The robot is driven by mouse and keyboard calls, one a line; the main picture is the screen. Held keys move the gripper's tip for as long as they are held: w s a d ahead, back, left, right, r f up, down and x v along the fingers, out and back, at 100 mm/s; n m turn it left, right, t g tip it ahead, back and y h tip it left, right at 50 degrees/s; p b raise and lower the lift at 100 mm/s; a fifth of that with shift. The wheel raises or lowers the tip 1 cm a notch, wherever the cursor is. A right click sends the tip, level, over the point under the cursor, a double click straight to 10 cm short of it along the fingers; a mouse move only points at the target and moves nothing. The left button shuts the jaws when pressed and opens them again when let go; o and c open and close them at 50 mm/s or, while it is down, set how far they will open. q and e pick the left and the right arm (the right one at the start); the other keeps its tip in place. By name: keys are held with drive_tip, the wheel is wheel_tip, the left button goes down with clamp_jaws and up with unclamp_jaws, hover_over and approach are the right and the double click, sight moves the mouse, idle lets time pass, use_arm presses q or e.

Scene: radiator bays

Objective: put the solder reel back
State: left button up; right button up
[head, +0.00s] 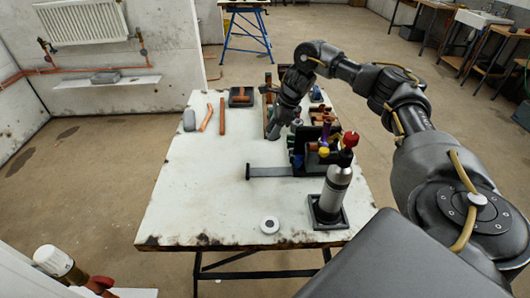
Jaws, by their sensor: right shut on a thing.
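My right arm reaches in from the right across the table. Its gripper (273,130) points down over the middle-back of the white table (215,190), left of the black tool caddy. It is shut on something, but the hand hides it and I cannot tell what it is. A small white round reel with a grey centre (269,225) lies flat near the table's front edge, apart from the gripper. I cannot tell whether it is the solder reel or a tape roll. My left gripper is not in view.
A black caddy (300,160) holds several coloured items. A red-topped torch bottle (335,185) stands in a black square holder at front right. Copper pieces (222,116), a grey block (189,120) and a dark tray (241,97) lie at the back. The table's left front is clear.

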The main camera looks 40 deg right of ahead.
sight(261, 160)
drive_tip(key=a+f, duration=0.3)
drive_tip(key=shift+s+f+p, duration=0.2)
drive_tip(key=shift+f+p, duration=0.1)
drive_tip(key=shift+p, duration=0.05)
drive_tip(key=shift+a+f, duration=0.2)
drive_tip(key=shift+f, duration=0.15)
drive_tip(key=f, duration=0.1)
drive_tip(key=f+p, duration=0.1)
drive_tip(key=f, duration=0.1)
drive_tip(key=shift+s+a, duration=0.1)
drive_tip(key=shift+a, duration=0.25)
drive_tip(key=shift+f, duration=0.45)
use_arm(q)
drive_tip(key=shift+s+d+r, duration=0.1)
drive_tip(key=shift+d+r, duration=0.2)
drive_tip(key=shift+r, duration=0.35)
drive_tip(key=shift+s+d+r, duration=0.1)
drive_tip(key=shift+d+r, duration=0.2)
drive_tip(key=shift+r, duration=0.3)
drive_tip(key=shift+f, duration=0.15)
use_arm(e)
drive_tip(key=o, duration=0.9)
drive_tip(key=shift+f, duration=0.1)
